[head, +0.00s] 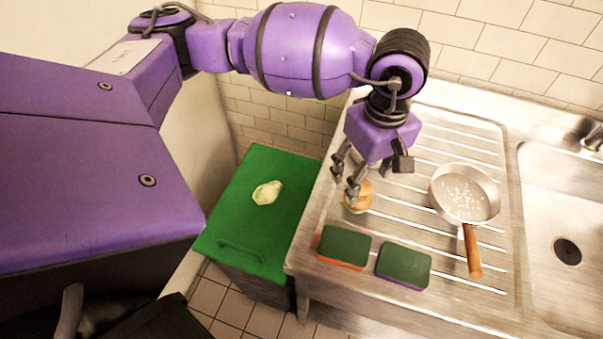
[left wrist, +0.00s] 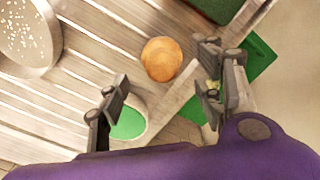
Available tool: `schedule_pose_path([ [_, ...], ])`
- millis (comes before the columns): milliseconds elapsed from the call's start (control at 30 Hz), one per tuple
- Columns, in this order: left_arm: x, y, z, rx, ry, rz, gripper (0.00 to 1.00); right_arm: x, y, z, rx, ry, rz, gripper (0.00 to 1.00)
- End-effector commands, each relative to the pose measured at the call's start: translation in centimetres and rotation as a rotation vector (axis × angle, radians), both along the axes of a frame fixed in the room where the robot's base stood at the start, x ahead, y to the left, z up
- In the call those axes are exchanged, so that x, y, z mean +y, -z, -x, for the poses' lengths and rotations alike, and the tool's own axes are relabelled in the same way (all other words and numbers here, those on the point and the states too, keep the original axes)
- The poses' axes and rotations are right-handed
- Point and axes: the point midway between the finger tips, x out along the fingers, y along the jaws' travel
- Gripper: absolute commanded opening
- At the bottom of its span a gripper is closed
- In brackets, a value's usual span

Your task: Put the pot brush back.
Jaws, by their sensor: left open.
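The pot brush (head: 361,200), with a round wooden knob and a paler base, stands on the ribbed steel drainboard near its left edge. In the left wrist view its wooden knob (left wrist: 161,59) shows from above. My left gripper (head: 374,172) is just above and behind the brush, fingers spread, partly covering it in the head view. In the left wrist view the open fingers (left wrist: 160,92) have the knob beyond their tips, not between them. A pale round dish (left wrist: 128,119) with a green inside lies near one finger there. My right gripper is not in view.
Two green sponges, a left one (head: 344,247) and a right one (head: 403,265), lie at the drainboard's front. A wooden-handled pan (head: 465,195) stands to the right, before the sink (head: 567,220). A green-lidded bin (head: 240,215) with a pale crumpled scrap stands left.

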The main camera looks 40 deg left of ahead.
Motion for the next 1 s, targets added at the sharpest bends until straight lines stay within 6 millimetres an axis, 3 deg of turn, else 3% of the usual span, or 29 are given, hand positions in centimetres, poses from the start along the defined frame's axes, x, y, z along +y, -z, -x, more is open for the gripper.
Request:
schedule_pose_path([
  [200,0.0,-4.8,-0.1,-0.006,0.002,0.001,0.61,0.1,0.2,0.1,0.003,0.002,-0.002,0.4],
  [400,-0.1,-7.0,-0.1,-0.003,0.002,0.001,0.61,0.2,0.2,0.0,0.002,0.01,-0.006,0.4],
  [1000,0.0,-7.4,0.0,-0.002,0.002,0.0,0.61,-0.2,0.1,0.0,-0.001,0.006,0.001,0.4],
])
